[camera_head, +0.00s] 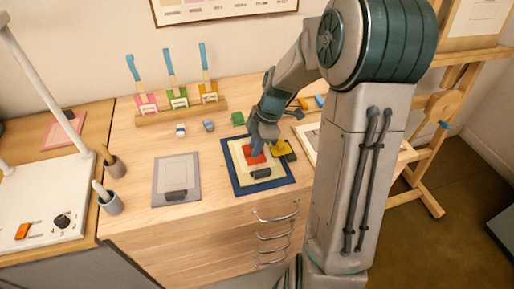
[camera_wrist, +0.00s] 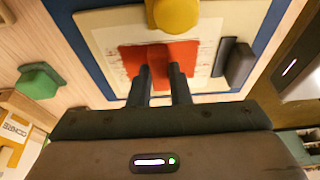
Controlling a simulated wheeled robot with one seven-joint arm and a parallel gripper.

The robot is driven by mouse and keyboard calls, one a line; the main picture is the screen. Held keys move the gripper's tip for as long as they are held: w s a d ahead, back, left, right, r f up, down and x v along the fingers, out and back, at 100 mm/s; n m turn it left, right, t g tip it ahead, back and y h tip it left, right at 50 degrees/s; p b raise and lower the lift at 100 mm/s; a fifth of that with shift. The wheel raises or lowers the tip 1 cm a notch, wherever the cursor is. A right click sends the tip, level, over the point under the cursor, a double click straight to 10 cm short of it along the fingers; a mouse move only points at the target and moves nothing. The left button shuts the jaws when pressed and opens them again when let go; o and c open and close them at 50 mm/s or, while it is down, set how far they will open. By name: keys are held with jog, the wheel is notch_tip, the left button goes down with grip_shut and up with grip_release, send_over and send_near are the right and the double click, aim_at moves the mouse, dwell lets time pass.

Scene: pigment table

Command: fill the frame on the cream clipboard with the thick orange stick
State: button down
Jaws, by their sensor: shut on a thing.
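The cream clipboard (camera_head: 268,183) lies on a dark blue mat (camera_head: 236,186), its black clip (camera_head: 262,173) toward the front. It also shows in the wrist view (camera_wrist: 105,38). A solid orange-red patch (camera_wrist: 188,58) covers the middle of its paper, with pale paper left around it. My gripper (camera_wrist: 161,68) is over the patch, pointing down at it, its two dark fingers close together. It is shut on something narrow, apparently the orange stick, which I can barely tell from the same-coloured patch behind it. Whether its tip touches the paper I cannot tell.
A yellow rounded thing (camera_wrist: 174,14) sits at the clipboard's right side in the head view. A green block (camera_wrist: 38,80) lies behind. A grey clipboard (camera_head: 160,190) is to the left. A wooden rack (camera_head: 182,113) with three brushes stands at the back.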

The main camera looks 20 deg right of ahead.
jog(key=shift+w, duration=0.9)
jog(key=shift+r, duration=0.1)
notch_tip(320, 180, up, 7)
jog(key=p, duration=0.4)
jog(key=shift+p, duration=0.3)
